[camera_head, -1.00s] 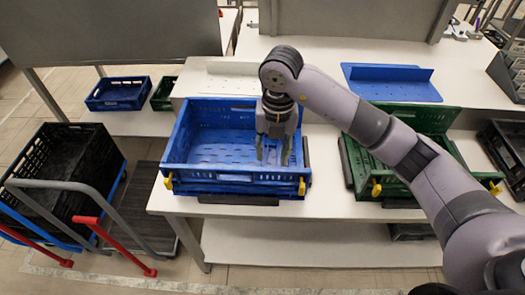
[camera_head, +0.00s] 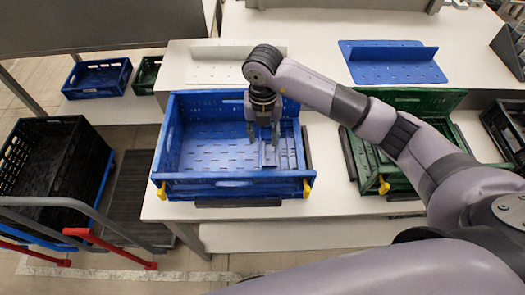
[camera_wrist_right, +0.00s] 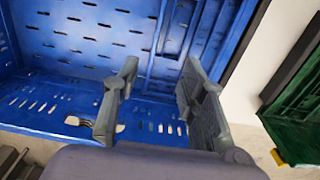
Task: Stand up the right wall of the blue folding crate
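The blue folding crate (camera_head: 235,185) stands on the white table with its back, left and front walls upright. Its right wall (camera_head: 288,152) shows as a ribbed blue panel low inside the right side; I cannot tell its exact tilt. The panel also shows at upper right in the right wrist view (camera_wrist_right: 212,35). My right gripper (camera_head: 264,140) points down inside the crate, near the panel's inner edge. In the right wrist view, its fingers (camera_wrist_right: 160,105) are apart with nothing clearly held between them. Contact with the panel cannot be told. My left gripper is out of view.
A green crate (camera_head: 410,101) stands to the right, under my right arm. A blue folded piece (camera_head: 385,72) and a white one (camera_head: 215,72) lie behind. A black crate on a cart (camera_head: 50,155) is at left. Small blue (camera_head: 98,78) and green crates stand back left.

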